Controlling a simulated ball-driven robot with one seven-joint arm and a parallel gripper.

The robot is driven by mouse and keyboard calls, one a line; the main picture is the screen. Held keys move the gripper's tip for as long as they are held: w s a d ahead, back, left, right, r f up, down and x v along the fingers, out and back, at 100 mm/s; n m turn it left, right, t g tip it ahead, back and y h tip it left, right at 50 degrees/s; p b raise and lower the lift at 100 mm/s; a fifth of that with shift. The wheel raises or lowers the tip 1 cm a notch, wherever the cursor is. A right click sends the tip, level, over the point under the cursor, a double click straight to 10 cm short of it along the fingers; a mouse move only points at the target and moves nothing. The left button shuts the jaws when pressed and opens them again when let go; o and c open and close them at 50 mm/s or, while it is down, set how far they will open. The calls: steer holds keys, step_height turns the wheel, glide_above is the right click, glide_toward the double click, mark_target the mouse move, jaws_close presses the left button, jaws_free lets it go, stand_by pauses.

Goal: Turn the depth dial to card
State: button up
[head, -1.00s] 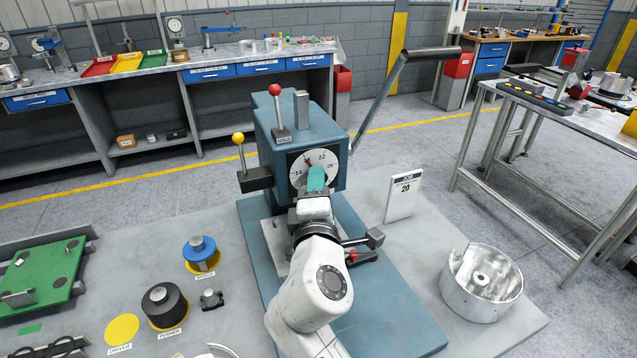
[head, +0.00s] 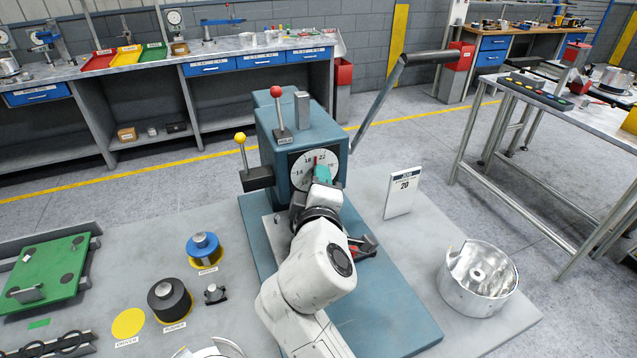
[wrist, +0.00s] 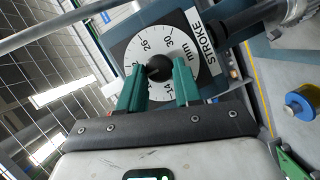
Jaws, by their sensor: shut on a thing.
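The depth dial (head: 303,182) is a white numbered face on the front of the blue press (head: 330,122). It also shows in the wrist view (wrist: 133,58), beside a STROKE label. Its red pointer (head: 316,159) stands between 18 and 22, near the middle. My gripper (head: 321,175) is at the dial from the front. In the wrist view its green fingers are shut on the black knob (wrist: 159,67) at the dial's centre. They hide part of the face. The white job card (head: 403,193) stands right of the press and reads 20.
A press lever (head: 380,98) rises to the right, and a yellow-knobbed handle (head: 240,150) stands left of the dial. A metal housing (head: 478,278) sits at the right. A blue part (head: 203,245), a black pusher (head: 170,299) and a green plate (head: 50,270) lie on the left.

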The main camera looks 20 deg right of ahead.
steer(key=shift+d+f, duration=0.1)
steer(key=shift+f, duration=0.05)
steer(key=o, duration=1)
steer(key=shift+o, duration=0.2)
steer(key=b+v, duration=0.2)
steer(key=v, duration=0.9)
